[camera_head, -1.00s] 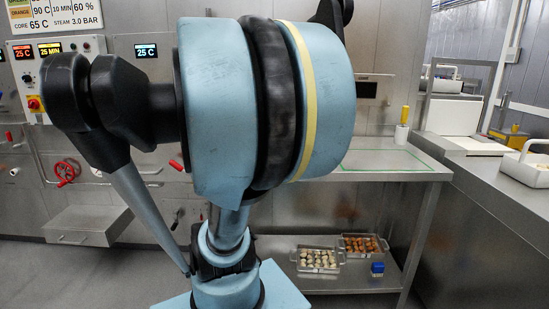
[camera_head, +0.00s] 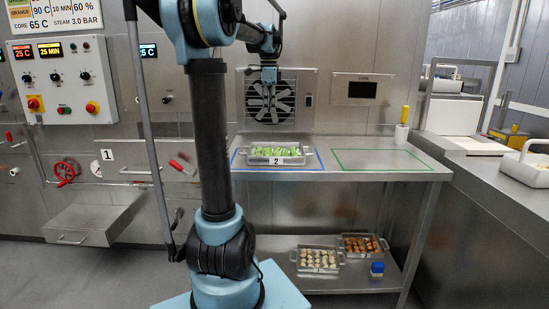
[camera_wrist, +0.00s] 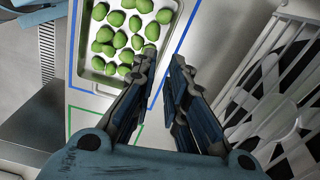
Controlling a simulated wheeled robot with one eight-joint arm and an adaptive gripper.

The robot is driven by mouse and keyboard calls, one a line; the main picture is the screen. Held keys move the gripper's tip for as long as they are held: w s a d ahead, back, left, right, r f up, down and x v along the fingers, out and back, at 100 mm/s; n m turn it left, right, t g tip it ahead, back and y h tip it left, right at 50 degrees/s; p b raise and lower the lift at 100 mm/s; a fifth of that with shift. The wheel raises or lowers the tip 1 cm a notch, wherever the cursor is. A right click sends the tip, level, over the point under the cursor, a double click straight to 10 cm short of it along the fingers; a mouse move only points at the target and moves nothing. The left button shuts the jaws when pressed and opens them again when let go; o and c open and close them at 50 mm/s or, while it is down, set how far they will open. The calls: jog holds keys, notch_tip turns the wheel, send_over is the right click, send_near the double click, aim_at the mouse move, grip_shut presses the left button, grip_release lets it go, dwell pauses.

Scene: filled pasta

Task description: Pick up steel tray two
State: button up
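Steel tray two (camera_head: 256,160) holds green filled pasta and has a "2" label on its front. It sits on the steel table inside a blue outline. In the wrist view the tray (camera_wrist: 86,40) is at the upper left, with green pieces inside and its lower part near my fingers. My gripper (camera_head: 268,84) hangs above and behind the tray, in front of the fan grille, and is apart from it. In the wrist view my gripper (camera_wrist: 164,62) has its fingers apart with nothing between them.
A green outline (camera_head: 383,160) marks bare table to the right. A tray of pale pasta (camera_head: 303,269), a tray of orange pasta (camera_head: 349,251) and a blue block (camera_head: 377,268) are on the lower shelf. The fan grille (camera_head: 308,90) stands close behind my gripper.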

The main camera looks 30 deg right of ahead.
aim_at(276, 143)
jog(key=shift+m, duration=0.8)
jog(key=d+f, duration=0.1)
jog(key=f, duration=0.4)
jog(key=d+f, duration=0.1)
jog(key=f, duration=0.5)
jog(key=d+f, duration=0.1)
jog(key=f, duration=0.4)
jog(key=shift+d+f, duration=0.3)
jog(key=shift+f, duration=0.05)
grip_shut()
